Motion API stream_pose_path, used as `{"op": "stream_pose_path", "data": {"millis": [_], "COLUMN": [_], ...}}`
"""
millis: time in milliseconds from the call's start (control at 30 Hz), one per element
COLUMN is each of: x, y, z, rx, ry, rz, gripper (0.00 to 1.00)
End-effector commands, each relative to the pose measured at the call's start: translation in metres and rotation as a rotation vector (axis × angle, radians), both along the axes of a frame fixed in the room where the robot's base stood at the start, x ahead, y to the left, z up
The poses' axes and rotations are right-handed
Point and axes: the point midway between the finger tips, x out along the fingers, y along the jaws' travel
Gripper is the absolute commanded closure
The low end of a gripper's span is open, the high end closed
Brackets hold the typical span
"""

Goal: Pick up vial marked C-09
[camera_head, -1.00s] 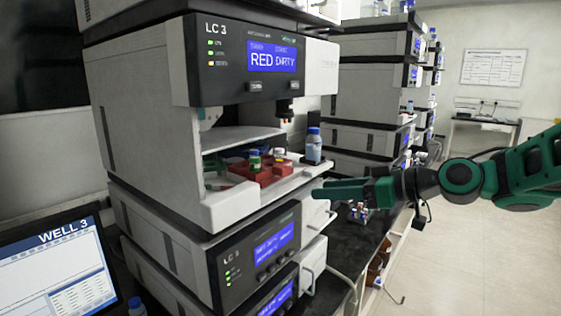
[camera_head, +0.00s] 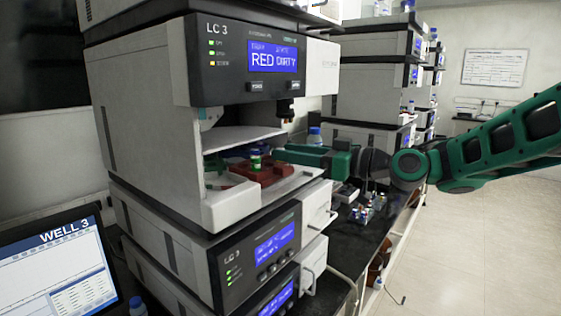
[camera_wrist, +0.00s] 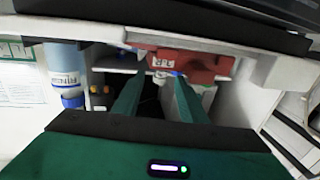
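My gripper (camera_head: 285,153) is level at the mouth of the LC 3 tray bay, its fingertips just right of a vial with a green and white top (camera_head: 256,160). That vial stands upright in a red rack (camera_head: 243,186). In the wrist view my two green fingers (camera_wrist: 157,85) are apart with nothing held. Beyond the tips are the red rack (camera_wrist: 205,66) and a small white and blue item, perhaps a vial. I cannot read C-09 on anything. A second vial is hidden behind my gripper in the head view.
The LC 3 unit (camera_head: 248,60) overhangs the bay. The pale tray (camera_head: 285,188) juts out below. Small items (camera_head: 362,213) lie on the black bench.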

Motion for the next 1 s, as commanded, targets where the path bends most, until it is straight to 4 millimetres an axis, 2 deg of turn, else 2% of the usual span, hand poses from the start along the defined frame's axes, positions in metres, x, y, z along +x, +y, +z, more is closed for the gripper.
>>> {"op": "stream_pose_path", "data": {"millis": [200, 467, 500, 633, 667, 1000], "x": [0.013, 0.015, 0.015, 0.015, 0.015, 0.015], "y": [0.022, 0.025, 0.025, 0.025, 0.025, 0.025], "z": [0.001, 0.000, 0.000, 0.000, 0.000, 0.001], "rx": [0.000, 0.000, -0.001, -0.001, -0.001, -0.001], "ry": [0.000, 0.000, 0.000, 0.000, 0.000, 0.000], "rz": [0.001, -0.001, -0.001, -0.001, -0.001, -0.001], "gripper": [0.62, 0.62, 0.64, 0.95, 0.98, 0.98]}}
